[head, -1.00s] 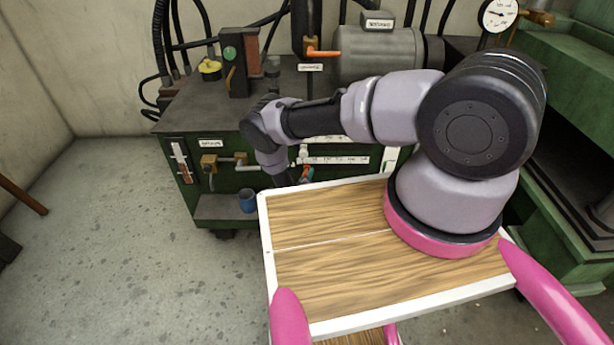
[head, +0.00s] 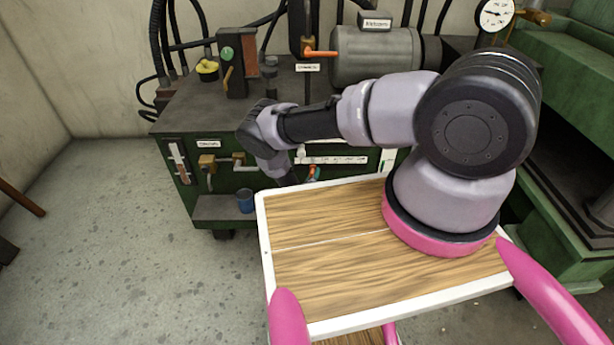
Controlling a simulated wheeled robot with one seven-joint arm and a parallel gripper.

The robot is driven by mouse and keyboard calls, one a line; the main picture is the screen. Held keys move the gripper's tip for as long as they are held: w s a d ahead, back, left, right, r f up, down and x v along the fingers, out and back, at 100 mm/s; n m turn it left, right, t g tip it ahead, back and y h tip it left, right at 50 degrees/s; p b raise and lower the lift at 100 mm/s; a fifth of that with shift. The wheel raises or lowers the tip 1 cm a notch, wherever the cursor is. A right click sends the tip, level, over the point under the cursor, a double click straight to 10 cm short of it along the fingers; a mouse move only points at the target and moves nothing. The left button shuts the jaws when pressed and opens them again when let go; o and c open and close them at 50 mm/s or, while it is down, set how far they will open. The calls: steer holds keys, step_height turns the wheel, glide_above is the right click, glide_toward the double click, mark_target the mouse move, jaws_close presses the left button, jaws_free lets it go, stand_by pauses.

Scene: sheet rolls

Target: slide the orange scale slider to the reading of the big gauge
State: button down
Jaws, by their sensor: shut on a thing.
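The big gauge (head: 495,14) is a white round dial at the top right. Its dark needle points roughly left, and its figures are too small to read. A white scale strip (head: 335,160) runs across the green front of the machine bench. A small orange piece (head: 314,171), which looks like the scale slider, shows just above my board's back edge. My gripper (head: 290,180) reaches down beside it at the bench front, shut on the slider as far as I can tell. Its fingertips are largely hidden by the arm and the board.
The bench (head: 280,110) carries a grey motor (head: 375,55), an orange-handled lever (head: 320,53) and a yellow knob (head: 207,67). A blue cup (head: 245,201) stands on its low shelf. A green machine (head: 575,90) stands at right.

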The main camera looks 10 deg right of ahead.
steer(key=shift+c, duration=2.3)
jaws_free()
steer(key=shift+s, duration=0.1)
steer(key=v, duration=1)
steer(key=shift+s, duration=0.3)
steer(key=shift+a+r, duration=0.1)
steer(key=shift+r, duration=0.05)
